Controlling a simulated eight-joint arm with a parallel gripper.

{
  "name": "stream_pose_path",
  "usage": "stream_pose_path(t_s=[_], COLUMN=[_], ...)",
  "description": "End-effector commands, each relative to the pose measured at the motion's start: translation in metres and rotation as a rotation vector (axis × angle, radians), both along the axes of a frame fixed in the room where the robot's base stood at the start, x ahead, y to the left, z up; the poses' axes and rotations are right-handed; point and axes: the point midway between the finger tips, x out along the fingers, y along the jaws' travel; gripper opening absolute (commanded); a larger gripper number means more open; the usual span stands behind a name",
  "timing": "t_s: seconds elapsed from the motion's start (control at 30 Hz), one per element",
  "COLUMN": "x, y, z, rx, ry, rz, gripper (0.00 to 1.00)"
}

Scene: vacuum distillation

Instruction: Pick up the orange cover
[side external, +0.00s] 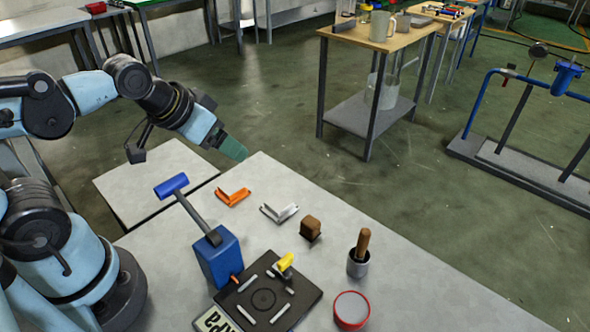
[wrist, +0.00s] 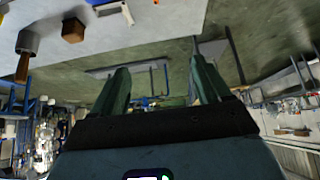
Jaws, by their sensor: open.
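The orange cover (side external: 233,196) is a small angled piece lying on the pale tabletop, near its far edge in the side external view. My gripper (side external: 235,149) is above and beyond it, over the table's far edge, apart from it and empty. In the wrist view the two green fingers of my gripper (wrist: 158,72) stand apart with nothing between them. The cover is not clearly visible in the wrist view.
On the table (side external: 190,255) stand a white cover (side external: 279,212), a brown block (side external: 310,228), a pestle in a cup (side external: 358,262), a red-rimmed round dish (side external: 351,310), a blue pump with a T-handle (side external: 218,260) and a black plate (side external: 300,297). The pump is close to the orange cover.

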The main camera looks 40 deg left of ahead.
Motion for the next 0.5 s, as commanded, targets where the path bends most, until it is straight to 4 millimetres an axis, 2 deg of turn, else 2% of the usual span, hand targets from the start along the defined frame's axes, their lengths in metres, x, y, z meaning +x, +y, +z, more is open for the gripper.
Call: stream_pose_path(t_s=[0.23,0.5], x=[0.003,0.011], y=[0.004,0.019], z=[0.000,-0.005], rx=[0.010,0.026], ry=[0.084,0.386], rz=[0.000,-0.021], gripper=[0.77,0.77])
